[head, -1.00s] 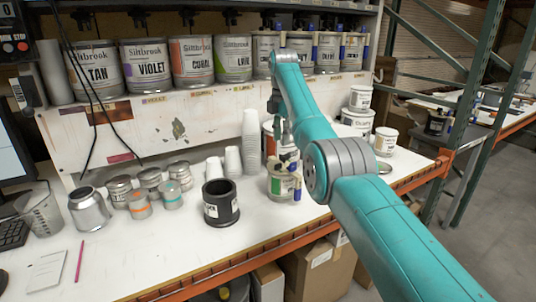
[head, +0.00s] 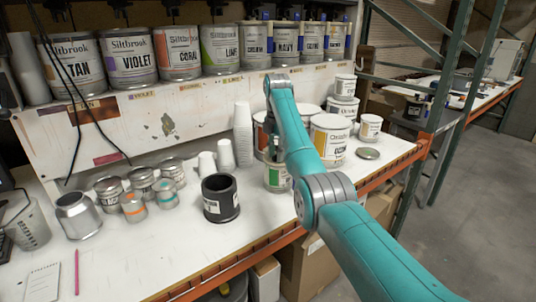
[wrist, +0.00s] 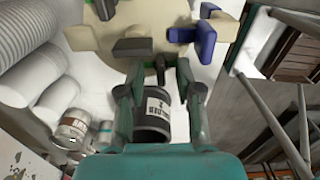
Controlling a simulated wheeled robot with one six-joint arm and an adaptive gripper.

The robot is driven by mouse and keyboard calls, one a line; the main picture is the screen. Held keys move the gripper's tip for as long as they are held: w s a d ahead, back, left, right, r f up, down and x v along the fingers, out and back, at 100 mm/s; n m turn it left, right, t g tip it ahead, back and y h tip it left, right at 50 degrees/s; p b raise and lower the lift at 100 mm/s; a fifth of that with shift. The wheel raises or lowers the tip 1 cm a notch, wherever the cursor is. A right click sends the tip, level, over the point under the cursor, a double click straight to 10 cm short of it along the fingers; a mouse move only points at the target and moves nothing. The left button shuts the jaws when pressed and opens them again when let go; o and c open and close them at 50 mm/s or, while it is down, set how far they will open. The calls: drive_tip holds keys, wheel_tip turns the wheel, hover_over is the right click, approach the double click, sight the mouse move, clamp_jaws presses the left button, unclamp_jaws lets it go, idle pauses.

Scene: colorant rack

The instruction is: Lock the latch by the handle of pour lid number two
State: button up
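A can with a green label (head: 276,177) stands on the bench in the head view, right of the black cup. My arm hides its top and right side there. In the wrist view a beige pour lid (wrist: 155,28) fills the top, with a blue part (wrist: 205,40) at its right and dark grey parts on it. A small black piece (wrist: 160,68) shows at its near edge; I cannot tell whether it is the latch handle. My gripper (wrist: 157,80) has its fingers spread on either side of that piece, with no clear contact. The lid's number is not readable.
The black cup (head: 220,198) stands left of the green-label can and also shows in the wrist view (wrist: 153,112). Stacked white cups (head: 243,135) stand behind. A large white can (head: 330,138) and smaller ones stand to the right.

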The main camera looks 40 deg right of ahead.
drive_tip(key=shift+f, duration=0.2)
clamp_jaws()
drive_tip(key=shift+m, duration=0.3)
drive_tip(key=m, duration=0.3)
drive_tip(key=shift+m, duration=0.3)
drive_tip(key=m, duration=0.3)
drive_tip(key=shift+m, duration=0.4)
drive_tip(key=m, duration=0.4)
drive_tip(key=shift+m, duration=2)
